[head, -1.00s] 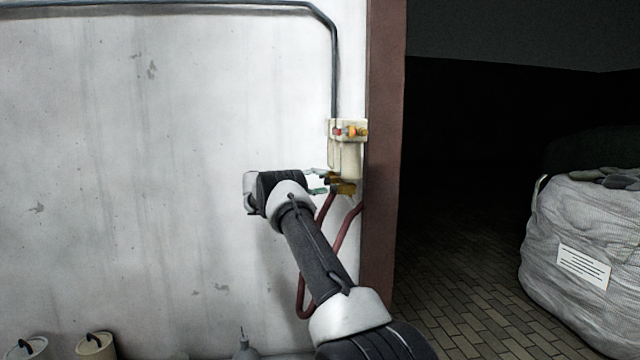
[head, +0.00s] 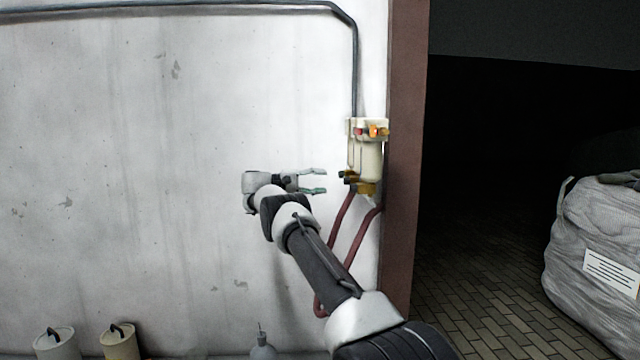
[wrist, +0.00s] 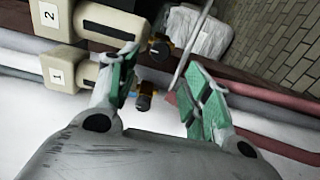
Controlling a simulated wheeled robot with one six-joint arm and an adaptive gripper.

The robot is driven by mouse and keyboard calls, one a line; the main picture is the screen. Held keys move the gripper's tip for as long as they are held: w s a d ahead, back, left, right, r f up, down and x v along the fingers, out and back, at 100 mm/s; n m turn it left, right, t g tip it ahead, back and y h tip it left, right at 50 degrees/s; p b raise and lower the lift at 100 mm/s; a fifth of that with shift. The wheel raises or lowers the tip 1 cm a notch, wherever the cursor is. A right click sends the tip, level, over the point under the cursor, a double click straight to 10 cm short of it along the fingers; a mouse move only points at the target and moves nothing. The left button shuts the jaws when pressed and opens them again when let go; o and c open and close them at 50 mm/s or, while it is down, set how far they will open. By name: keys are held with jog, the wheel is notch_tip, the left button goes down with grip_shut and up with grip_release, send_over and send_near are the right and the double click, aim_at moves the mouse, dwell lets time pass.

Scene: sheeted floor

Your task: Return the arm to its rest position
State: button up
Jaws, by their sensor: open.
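My arm reaches forward and up toward the wall, and my gripper (head: 318,181) points right in the head view. Its green-padded fingers are apart with nothing between them. The fingertips are a short way left of a cream wall unit (head: 368,160) and do not appear to touch it. In the wrist view, my gripper (wrist: 165,85) is open. Beyond the fingers show two cream housings labelled 1 (wrist: 85,72) and 2 (wrist: 108,22), with dark and brass fittings.
Red hoses (head: 340,235) hang below the unit beside a brown door frame (head: 406,150). A dark doorway opens right, with a large white bulk bag (head: 598,235). Lidded canisters (head: 120,342) and a grey bottle (head: 263,349) stand along the wall's foot.

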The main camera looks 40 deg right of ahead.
notch_tip(320, 180, down, 13)
jog(key=w+d+n+t+y, duration=0.1)
jog(key=d+n+t+y, duration=0.15)
jog(key=n, duration=0.25)
jog(key=s+a+f+n+t+y, duration=0.1)
jog(key=s+a+f+t+y, duration=0.15)
jog(key=s+a, duration=0.25)
jog(key=s+a+r+t+y, duration=0.3)
jog(key=s+a, duration=0.6)
jog(key=s, duration=0.5)
jog(key=s+a+r+t+y, duration=0.2)
jog(key=s+a+r+y, duration=0.2)
jog(key=s+a, duration=0.5)
jog(key=s+a+r+t+y, duration=0.3)
jog(key=s+a+r, duration=0.4)
jog(key=s, duration=1.2)
jog(key=shift+s+a+t, duration=0.3)
jog(key=shift+a, duration=1.3)
